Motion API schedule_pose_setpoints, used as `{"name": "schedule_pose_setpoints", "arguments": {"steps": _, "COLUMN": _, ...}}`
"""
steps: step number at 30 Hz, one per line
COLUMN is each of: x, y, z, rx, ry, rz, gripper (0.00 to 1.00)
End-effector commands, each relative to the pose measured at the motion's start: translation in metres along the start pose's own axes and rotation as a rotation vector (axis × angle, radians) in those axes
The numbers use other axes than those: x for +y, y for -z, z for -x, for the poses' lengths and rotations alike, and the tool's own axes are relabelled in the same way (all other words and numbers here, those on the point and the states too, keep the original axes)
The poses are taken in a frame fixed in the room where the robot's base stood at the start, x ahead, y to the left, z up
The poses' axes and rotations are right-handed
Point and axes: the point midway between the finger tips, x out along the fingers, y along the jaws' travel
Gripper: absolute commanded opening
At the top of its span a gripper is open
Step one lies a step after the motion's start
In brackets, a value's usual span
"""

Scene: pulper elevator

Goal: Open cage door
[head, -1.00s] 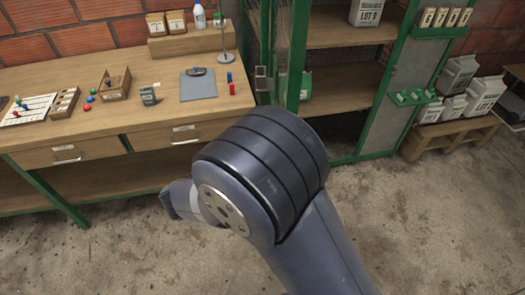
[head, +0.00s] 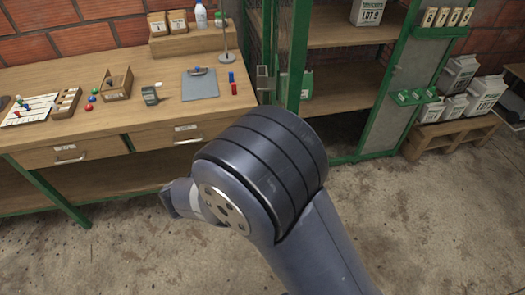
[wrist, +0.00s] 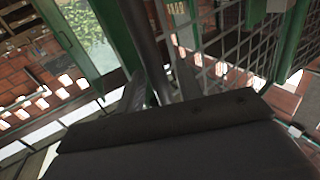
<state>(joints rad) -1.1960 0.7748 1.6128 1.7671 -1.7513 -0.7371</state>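The cage is a green-framed mesh cabinet in the head view. Its green post (head: 298,50) stands beside a narrow mesh panel (head: 284,35) seen nearly edge-on, with a grey metal block (head: 263,84) at its left edge. Shelves show through the gap to the right. In the wrist view, wire mesh (wrist: 240,50) and green bars fill the upper right. My gripper (wrist: 158,88) shows two grey fingers, with a dark upright rod (wrist: 143,35) between them; whether they press on it is unclear.
A wooden bench (head: 150,110) with drawers and small items stands at left. A green-framed panel (head: 405,80) carrying small green boxes is right of the shelves. Bags (head: 460,75) sit on a low pallet (head: 450,135) farther right. The concrete floor (head: 430,220) in front is clear.

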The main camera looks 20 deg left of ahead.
Motion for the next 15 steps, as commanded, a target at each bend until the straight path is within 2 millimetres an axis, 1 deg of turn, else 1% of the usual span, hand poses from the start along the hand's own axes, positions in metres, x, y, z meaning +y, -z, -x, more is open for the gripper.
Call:
{"name": "schedule_pose_setpoints", "arguments": {"steps": 2, "x": 0.000, "y": 0.000, "z": 0.002, "rx": 0.000, "ry": 0.001, "rz": -0.001, "gripper": 0.35}}
{"name": "schedule_pose_setpoints", "arguments": {"steps": 5, "x": -0.001, "y": -0.001, "z": 0.011, "rx": 0.001, "ry": 0.002, "rz": -0.002, "gripper": 0.35}}
{"name": "schedule_pose_setpoints", "arguments": {"steps": 8, "x": -0.001, "y": -0.002, "z": 0.028, "rx": 0.000, "ry": 0.005, "rz": -0.002, "gripper": 0.35}}
{"name": "schedule_pose_setpoints", "arguments": {"steps": 15, "x": -0.001, "y": -0.002, "z": 0.077, "rx": -0.001, "ry": 0.004, "rz": -0.002, "gripper": 0.35}}
